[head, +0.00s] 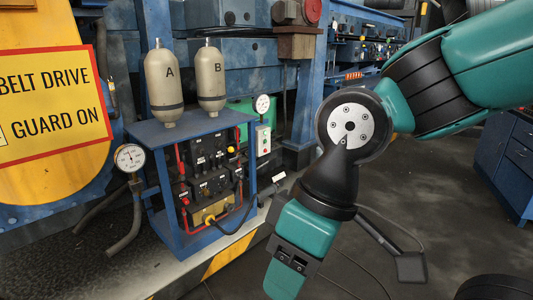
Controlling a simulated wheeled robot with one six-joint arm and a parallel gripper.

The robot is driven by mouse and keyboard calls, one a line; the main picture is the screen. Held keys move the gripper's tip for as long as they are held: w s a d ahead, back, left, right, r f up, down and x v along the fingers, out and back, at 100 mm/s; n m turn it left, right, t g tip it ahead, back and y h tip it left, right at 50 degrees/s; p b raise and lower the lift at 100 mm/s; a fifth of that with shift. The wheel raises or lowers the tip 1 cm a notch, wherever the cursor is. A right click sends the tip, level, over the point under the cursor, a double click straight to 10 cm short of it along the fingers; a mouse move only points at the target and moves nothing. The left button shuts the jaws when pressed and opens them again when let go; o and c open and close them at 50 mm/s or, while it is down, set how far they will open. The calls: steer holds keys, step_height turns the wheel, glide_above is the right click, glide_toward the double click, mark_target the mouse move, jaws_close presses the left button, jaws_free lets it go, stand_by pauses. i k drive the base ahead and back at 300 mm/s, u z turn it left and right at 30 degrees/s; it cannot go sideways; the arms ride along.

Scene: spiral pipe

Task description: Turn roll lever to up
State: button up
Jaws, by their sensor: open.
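A blue stand (180,128) left of centre holds a control panel of black valve blocks (209,150) with small levers and knobs. A red handle (184,200) shows at the panel's lower left, and a yellow knob (231,149) at its upper right. The labels are too small to read, so I cannot tell which one is the roll lever or how it is set. My gripper (283,280) is open, at the bottom centre, pointing down. It is right of the stand in the picture and apart from the panel. Its fingertips are hard to make out.
Two tanks marked A (164,85) and B (211,78) stand on top of the stand. A pressure gauge (130,158) is on its left, and another gauge (263,104) with a button box on its right. Open floor (440,195) lies right, with a cable on it.

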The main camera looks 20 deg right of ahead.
mark_target(212, 155)
steer(key=z, duration=0.65)
steer(key=i, duration=1.7)
steer(key=u, duration=0.85)
